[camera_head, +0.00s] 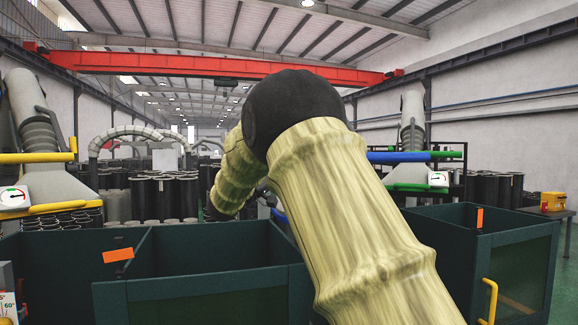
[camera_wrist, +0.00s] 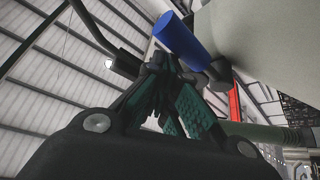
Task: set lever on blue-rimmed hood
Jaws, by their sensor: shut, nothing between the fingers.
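In the head view a blue rim bar (camera_head: 398,157) sticks out to the right from behind my arm. The hood it belongs to is mostly hidden by the arm. A small blue piece (camera_head: 279,215) shows beside the arm; I cannot tell whether it is the lever. In the wrist view a blue cylinder end (camera_wrist: 180,38) stands just beyond the fingers, beside a large pale curved surface (camera_wrist: 265,40). My gripper (camera_wrist: 170,70) is shut and empty, with its tips close to the blue cylinder. I cannot tell whether they touch. The head view does not show the gripper clearly.
Dark green bins (camera_head: 200,280) fill the front. Dark cylinders (camera_head: 165,197) stand behind.

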